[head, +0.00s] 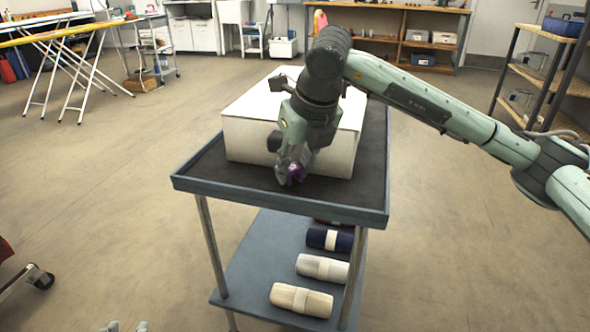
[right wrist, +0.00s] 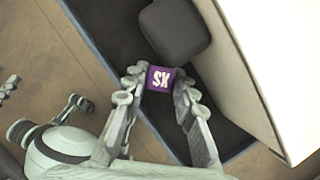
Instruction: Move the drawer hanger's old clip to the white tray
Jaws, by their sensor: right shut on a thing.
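The small purple clip (right wrist: 160,78) has white letters "SX" on it. In the right wrist view it sits between the fingertips of my right gripper (right wrist: 158,84), which is shut on it. In the head view the gripper (head: 289,176) is low at the front face of a white box (head: 240,140), and the purple clip (head: 298,173) shows at its tips. My left gripper (head: 126,327) shows only its two tips, apart, at the bottom edge. It also shows in the right wrist view (right wrist: 78,103). I cannot make out a hanger or a separate white tray.
The box stands on a dark-topped blue cart (head: 270,200) with a raised rim. A dark rounded block (right wrist: 175,30) is close to the clip. Rolled cloths (head: 302,300) lie on the lower shelf. Floor around the cart is clear; shelving (head: 545,80) stands at right.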

